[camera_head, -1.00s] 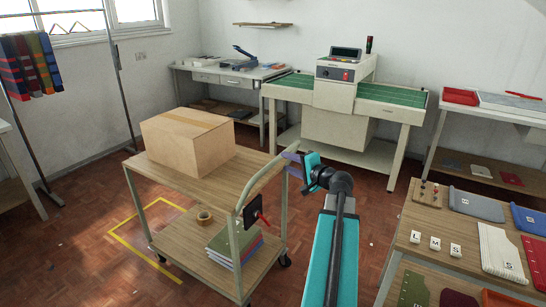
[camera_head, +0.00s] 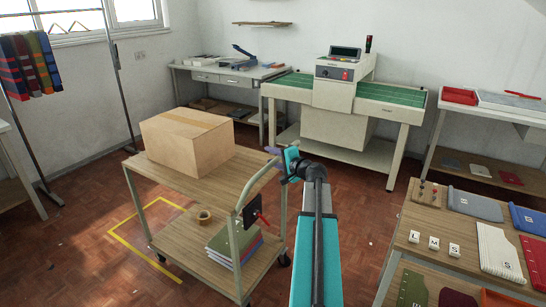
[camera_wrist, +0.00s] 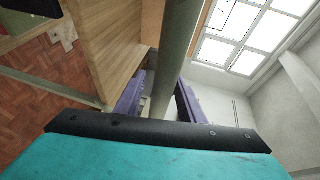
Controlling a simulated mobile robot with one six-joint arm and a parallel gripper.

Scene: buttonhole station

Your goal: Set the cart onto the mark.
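The cart (camera_head: 182,176) has a wooden top, a lower shelf and grey-green metal legs on castors. Its curved handle (camera_head: 257,182) is at its right end. The mark, a yellow taped outline (camera_head: 145,259) on the floor, shows left of and partly behind the cart; the cart stands mostly to its right. My gripper (camera_head: 275,151) is at the top of the handle. In the wrist view its purple fingers (camera_wrist: 160,98) stand apart on either side of the handle tube (camera_wrist: 176,45). A narrow gap shows beside the tube, so they look open around it.
A cardboard box (camera_head: 187,142) sits on the cart top. Tape (camera_head: 204,216) and stacked folders (camera_head: 234,245) lie on the lower shelf. A table with cloth samples (camera_head: 450,237) stands at the right, a green-topped machine table (camera_head: 392,108) behind. Floor left of the cart is clear.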

